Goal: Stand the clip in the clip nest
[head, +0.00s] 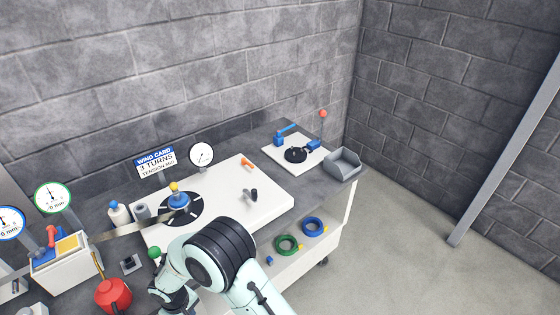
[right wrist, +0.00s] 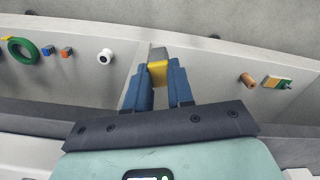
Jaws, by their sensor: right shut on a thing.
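In the right wrist view my right gripper (right wrist: 158,85) is shut on a small yellow piece with a grey part above it, which I take to be the clip (right wrist: 158,72). Its blue fingers press on the yellow part from both sides. In the head view my right arm covers the front of the bench, and the fingers and the held piece are hidden. A small dark square block with a recess (head: 131,264) stands on the bench left of my arm. It may be the clip nest, but I cannot tell for sure. My left gripper is in neither view.
A white plate with a black disc and blue-yellow hub (head: 178,201) lies behind my arm. A red can (head: 113,293), a green ball (head: 155,253) and a white box (head: 65,262) crowd the left. A grey bin (head: 342,164) stands right. Green and blue rings (head: 286,245) lie on a lower shelf.

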